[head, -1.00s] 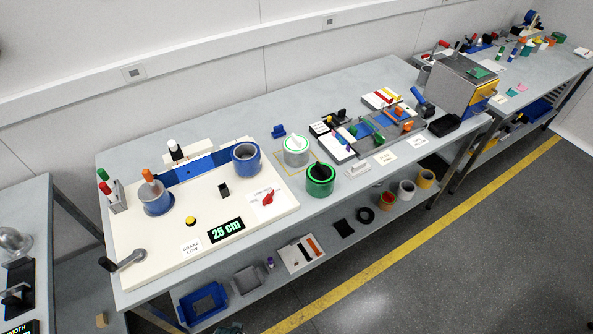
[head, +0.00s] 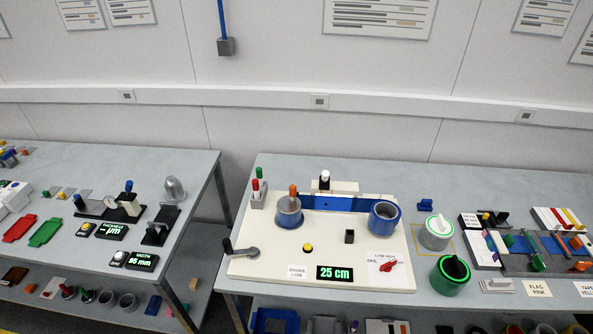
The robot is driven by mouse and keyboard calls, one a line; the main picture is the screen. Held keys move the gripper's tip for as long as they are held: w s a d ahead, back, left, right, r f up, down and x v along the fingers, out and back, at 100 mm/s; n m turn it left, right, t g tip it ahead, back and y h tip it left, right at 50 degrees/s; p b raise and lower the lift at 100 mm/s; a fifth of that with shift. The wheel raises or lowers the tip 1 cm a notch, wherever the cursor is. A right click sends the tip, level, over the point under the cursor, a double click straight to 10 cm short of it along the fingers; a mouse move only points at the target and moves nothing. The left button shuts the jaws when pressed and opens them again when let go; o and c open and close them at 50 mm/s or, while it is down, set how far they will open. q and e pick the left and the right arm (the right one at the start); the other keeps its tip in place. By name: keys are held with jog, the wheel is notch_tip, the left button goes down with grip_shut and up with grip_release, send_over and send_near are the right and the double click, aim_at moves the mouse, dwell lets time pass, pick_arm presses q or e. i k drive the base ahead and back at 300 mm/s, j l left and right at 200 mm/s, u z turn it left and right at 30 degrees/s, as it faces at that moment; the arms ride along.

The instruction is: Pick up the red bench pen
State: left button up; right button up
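Neither of my grippers is in view.
The board carries a crank (head: 241,250), a grey reel (head: 289,217), a blue-rimmed reel (head: 384,222) and a 25 cm display (head: 335,273). A left bench (head: 60,190) with gauges stands beyond a gap.

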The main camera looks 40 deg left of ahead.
aim_at(254, 184)
jog(key=u, duration=1.7)
